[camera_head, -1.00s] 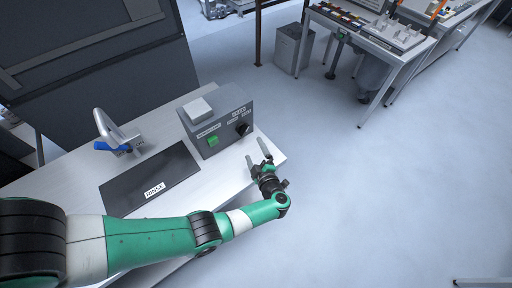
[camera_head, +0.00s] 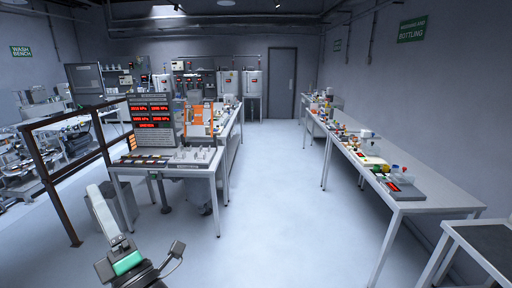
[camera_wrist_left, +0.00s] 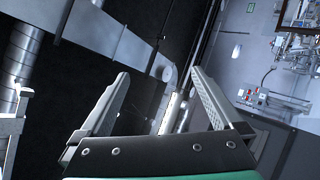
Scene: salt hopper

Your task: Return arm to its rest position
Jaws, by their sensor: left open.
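My left gripper (camera_head: 101,203) is at the lower left of the head view. Its pale fingers point up and away, with the dark palm and a green band behind them. It appears above open floor in front of the railing and a display table, touching nothing that I can see. In the left wrist view the gripper (camera_wrist_left: 158,73) is open, with two separate fingers and nothing between them. My right gripper is not in view.
A dark railing (camera_head: 72,195) stands at left. A white table with red displays (camera_head: 152,112) stands behind the gripper. A long bench (camera_head: 405,192) runs along the right wall. The floor (camera_head: 270,215) between them is clear.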

